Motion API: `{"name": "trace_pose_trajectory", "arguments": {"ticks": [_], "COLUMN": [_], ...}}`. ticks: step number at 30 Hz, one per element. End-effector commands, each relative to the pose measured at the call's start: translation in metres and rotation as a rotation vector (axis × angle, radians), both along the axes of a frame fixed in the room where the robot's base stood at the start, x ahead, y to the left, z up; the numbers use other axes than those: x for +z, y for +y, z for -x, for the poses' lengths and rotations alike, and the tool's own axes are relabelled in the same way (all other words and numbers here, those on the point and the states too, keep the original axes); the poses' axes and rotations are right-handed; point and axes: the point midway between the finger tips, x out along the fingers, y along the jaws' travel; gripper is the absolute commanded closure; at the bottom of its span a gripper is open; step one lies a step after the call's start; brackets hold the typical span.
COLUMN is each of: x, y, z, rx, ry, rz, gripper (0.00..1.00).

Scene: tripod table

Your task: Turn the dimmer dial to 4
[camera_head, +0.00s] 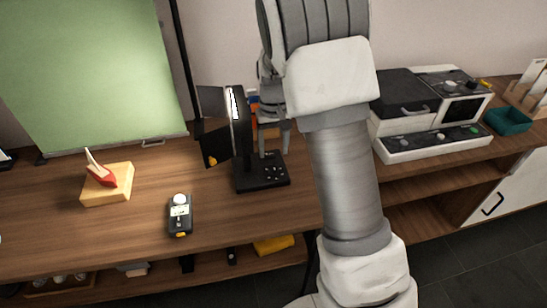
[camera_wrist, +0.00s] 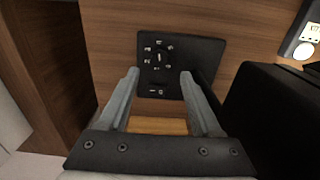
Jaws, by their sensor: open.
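The dimmer dial (camera_wrist: 158,56) is a small round knob with a light pointer line, ringed by small white marks too small to read. It sits on the black base (camera_wrist: 205,48) of a lamp. In the head view the base (camera_head: 248,181) rests on the wooden table, below the black lamp head with flaps (camera_head: 240,118). My gripper (camera_wrist: 159,76) is open and empty, its fingertips on either side of the dial in the wrist view. In the head view my gripper (camera_head: 274,152) hangs above the base, partly hidden by my arm. I cannot tell whether the fingers touch the dial.
A black light meter (camera_head: 180,217) lies on the table to the left of the lamp. Further left is a yellow block (camera_head: 107,194) with a red object on it. A black and white machine (camera_head: 430,143) stands to the right. A green screen (camera_head: 85,70) is behind.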

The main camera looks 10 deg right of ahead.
Motion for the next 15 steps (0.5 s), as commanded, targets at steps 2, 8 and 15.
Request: {"name": "trace_pose_trajectory", "arguments": {"ticks": [2,8,15], "x": [0.025,0.070,0.102], "y": [0.000,0.000,0.000], "z": [-0.001,-0.001,0.000], "rx": [0.000,0.000,0.000], "ry": [-0.005,-0.004,-0.002], "rz": [0.000,0.000,0.000], "gripper": [0.34,0.34,0.34]}}
